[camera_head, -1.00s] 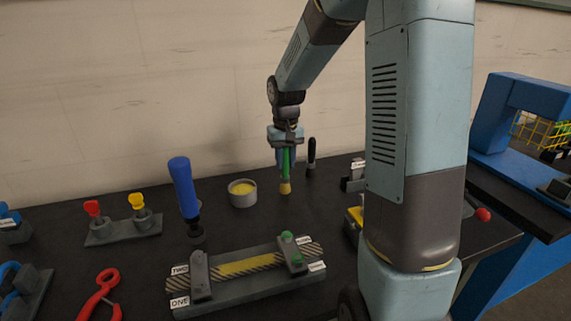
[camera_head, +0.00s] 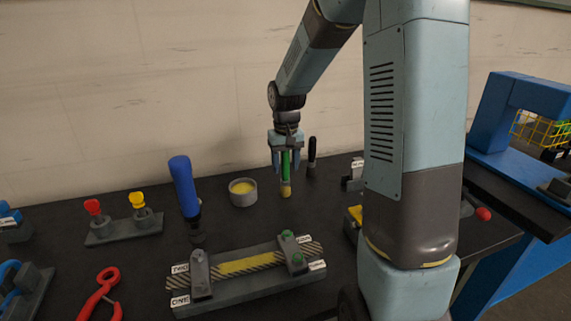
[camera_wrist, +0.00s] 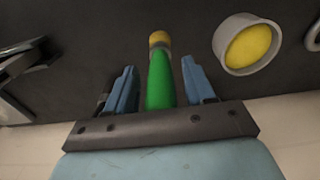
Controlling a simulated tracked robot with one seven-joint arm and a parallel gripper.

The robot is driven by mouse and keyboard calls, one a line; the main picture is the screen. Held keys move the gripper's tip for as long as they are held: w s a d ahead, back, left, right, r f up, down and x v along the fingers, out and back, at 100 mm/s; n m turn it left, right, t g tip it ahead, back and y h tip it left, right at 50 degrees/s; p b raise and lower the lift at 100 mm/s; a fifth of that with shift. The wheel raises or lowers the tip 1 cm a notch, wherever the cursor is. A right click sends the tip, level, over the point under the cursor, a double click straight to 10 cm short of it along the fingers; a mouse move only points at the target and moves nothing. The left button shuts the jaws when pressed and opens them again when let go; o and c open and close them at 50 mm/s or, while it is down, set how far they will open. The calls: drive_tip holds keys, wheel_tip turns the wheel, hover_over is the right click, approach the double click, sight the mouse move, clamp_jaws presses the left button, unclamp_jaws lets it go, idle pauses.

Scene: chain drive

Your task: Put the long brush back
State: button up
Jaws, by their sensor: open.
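The brush (camera_head: 286,164) has a green handle and a yellow-brown lower end. It stands upright at the back of the dark bench, right of a grey cup with yellow contents (camera_head: 243,192). My gripper (camera_head: 286,170) points down over it, open, with one finger on each side of the handle. In the wrist view the brush (camera_wrist: 160,82) runs between the spread fingers of my gripper (camera_wrist: 160,80), with a gap on each side. The cup (camera_wrist: 248,46) is beside it there. I cannot tell whether a holder supports its lower end.
A black-handled tool (camera_head: 311,152) stands close to the right of the brush. A blue-handled tool (camera_head: 184,188) stands left of the cup. A striped fixture (camera_head: 247,270) lies in front, red pliers (camera_head: 101,292) front left. Bench around the brush's foot is clear.

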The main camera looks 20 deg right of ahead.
drive_tip(key=r, duration=1.2)
drive_tip(key=shift+s+r, duration=0.1)
drive_tip(key=shift+s, duration=0.15)
drive_tip(key=s+r+t, duration=0.2)
drive_tip(key=s, duration=1.1)
drive_tip(key=s+r+t, duration=0.3)
drive_tip(key=s, duration=1)
drive_tip(key=shift+s+r, duration=0.2)
